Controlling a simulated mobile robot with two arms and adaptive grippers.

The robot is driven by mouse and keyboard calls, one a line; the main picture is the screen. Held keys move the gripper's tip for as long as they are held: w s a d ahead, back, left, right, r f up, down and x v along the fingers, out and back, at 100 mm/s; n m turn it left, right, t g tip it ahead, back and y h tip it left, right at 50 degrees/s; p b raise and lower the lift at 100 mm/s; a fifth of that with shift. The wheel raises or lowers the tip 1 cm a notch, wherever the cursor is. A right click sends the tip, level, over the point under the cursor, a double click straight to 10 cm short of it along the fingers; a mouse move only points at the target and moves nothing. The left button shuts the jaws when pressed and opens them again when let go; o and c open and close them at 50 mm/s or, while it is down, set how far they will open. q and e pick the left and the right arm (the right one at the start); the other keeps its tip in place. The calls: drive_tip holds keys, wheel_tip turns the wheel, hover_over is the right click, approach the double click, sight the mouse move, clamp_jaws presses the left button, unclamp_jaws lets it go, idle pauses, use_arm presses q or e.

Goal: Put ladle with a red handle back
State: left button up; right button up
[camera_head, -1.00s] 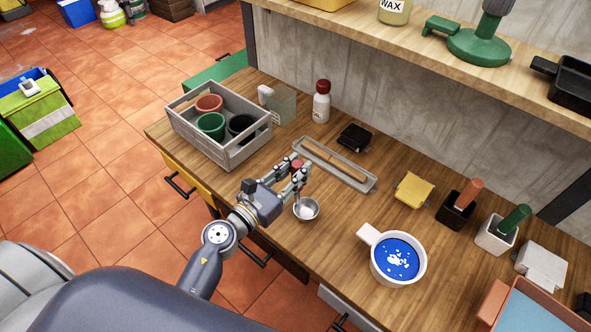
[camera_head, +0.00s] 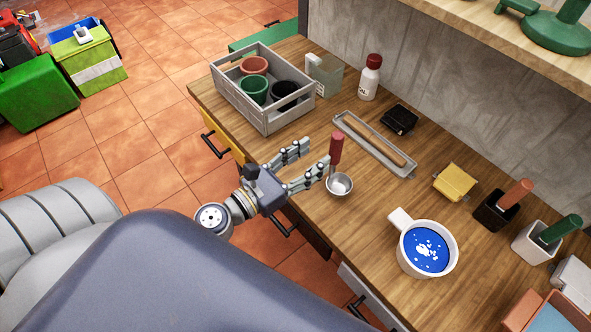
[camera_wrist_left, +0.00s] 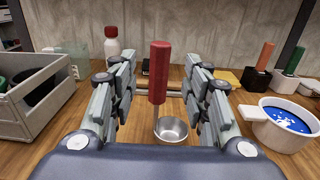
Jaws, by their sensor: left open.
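The ladle has a red handle (camera_head: 337,148) standing upright and a small metal bowl (camera_head: 340,186) at its lower end, over the wooden bench near its front edge. My left gripper (camera_head: 316,160) is open, and its fingers point toward the handle from the left. In the left wrist view the red handle (camera_wrist_left: 159,72) stands between and beyond the open fingers, with the bowl (camera_wrist_left: 171,130) below. No finger appears to grip it. My right gripper is not in view.
A white mug of blue paint (camera_head: 428,249) stands to the right. A grey crate (camera_head: 265,117) with several pots is at the back left. A metal tray (camera_head: 372,143) with a wooden stick, a bottle (camera_head: 370,80) and a yellow block (camera_head: 455,182) stand behind.

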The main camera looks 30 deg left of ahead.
use_arm(q)
drive_tip(key=shift+b+v, duration=0.7)
drive_tip(key=shift+v, duration=1.3)
